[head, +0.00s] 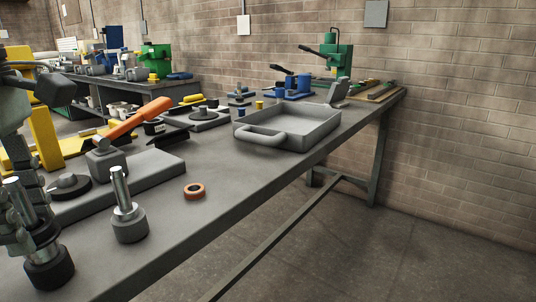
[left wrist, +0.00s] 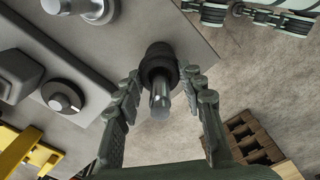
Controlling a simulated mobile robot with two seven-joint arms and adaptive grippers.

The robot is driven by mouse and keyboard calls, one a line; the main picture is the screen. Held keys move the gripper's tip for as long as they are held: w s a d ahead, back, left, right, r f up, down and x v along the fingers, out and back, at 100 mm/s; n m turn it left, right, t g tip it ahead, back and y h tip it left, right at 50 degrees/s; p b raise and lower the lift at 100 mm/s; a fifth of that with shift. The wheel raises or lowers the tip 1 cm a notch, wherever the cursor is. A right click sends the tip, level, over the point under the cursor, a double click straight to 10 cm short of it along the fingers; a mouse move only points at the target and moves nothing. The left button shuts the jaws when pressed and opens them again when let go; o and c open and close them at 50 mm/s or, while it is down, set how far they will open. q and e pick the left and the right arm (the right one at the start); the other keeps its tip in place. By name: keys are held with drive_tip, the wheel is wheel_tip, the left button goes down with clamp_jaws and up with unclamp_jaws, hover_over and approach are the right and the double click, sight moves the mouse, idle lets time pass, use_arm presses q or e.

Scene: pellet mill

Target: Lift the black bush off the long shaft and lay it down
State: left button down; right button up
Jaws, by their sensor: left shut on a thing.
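The black bush (left wrist: 158,70) is a dark ring around the bright steel long shaft (left wrist: 160,101) in the left wrist view. My left gripper (left wrist: 163,80) is shut on the bush, with one finger on each side. The shaft's end sticks out toward the wrist camera. In the head view my left gripper (head: 42,238) is at the lower left, beside the shaft (head: 14,195), and a black round part (head: 51,269) shows below the fingers. The fingers partly hide the bush, and I cannot tell how high it sits. Part of my right gripper (left wrist: 252,15) shows at the top right of the left wrist view.
A second steel shaft on a grey round base (head: 129,227) stands just right of the gripper. A copper-coloured ring (head: 194,191) and a grey tray (head: 300,139) are farther along the bench. Bare bench lies around the ring.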

sight(10, 180)
use_arm(q)
drive_tip(key=shift+r, duration=0.1)
drive_tip(key=shift+r+p, duration=2.2)
drive_tip(key=shift+r, duration=3.15)
